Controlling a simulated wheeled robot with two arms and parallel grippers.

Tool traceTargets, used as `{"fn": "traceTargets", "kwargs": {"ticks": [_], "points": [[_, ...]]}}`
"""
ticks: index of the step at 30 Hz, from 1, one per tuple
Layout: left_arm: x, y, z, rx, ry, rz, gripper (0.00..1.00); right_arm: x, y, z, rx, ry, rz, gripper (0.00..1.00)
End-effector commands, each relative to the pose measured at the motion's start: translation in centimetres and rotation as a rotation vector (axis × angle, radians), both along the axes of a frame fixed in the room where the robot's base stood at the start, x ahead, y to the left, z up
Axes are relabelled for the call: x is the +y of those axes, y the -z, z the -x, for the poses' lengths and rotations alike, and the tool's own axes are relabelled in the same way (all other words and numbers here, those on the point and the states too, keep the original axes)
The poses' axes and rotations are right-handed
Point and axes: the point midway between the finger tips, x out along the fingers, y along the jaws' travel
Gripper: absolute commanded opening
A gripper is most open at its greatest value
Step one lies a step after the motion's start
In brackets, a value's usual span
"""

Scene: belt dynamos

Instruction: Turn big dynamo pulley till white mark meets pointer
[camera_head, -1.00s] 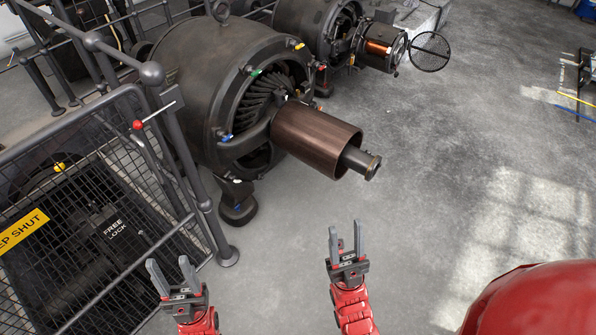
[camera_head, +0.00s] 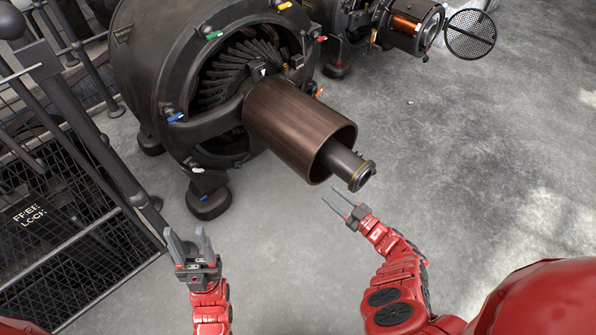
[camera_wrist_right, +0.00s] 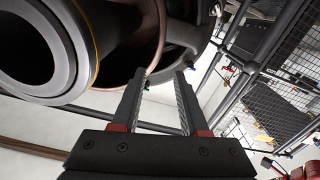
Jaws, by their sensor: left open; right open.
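The big dynamo (camera_head: 150,70) stands at the upper left with its brown cylindrical pulley (camera_head: 290,125) facing me. A dark shaft end (camera_head: 345,165) sticks out of the pulley. A small white spot (camera_head: 262,70) shows near the pulley's back edge; I cannot tell whether it is the mark or the pointer. My right gripper (camera_head: 340,203) is open and empty, just below the shaft end and apart from it. In the right wrist view its open fingers (camera_wrist_right: 158,95) lie below the pulley's rim and the shaft end (camera_wrist_right: 40,50). My left gripper (camera_head: 186,240) is open and empty, left of and below the pulley.
A mesh guard fence (camera_head: 75,240) with dark posts stands at the left, near my left gripper. A second dynamo (camera_head: 400,30) with a copper part and a round mesh disc (camera_head: 470,34) is at the upper right. The grey floor (camera_head: 480,130) at right is clear.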

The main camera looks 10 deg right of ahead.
Motion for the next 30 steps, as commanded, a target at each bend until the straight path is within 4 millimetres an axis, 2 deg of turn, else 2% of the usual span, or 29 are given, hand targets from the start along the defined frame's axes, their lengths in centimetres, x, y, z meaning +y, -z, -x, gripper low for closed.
{"fn": "traceTargets", "kwargs": {"ticks": [18,24,30], "points": [[0.0,5.9,0.0,0.000,0.000,0.000,0.50,8.4,0.2,-10.7,-0.007,-0.001,0.000,0.44],[0.0,7.0,0.0,0.000,0.000,0.000,0.50,9.9,0.0,-12.5,-0.008,-0.003,-0.001,0.44],[0.0,7.1,0.0,0.000,0.000,0.000,0.50,10.2,-0.1,-12.8,-0.004,-0.003,0.002,0.44]]}}
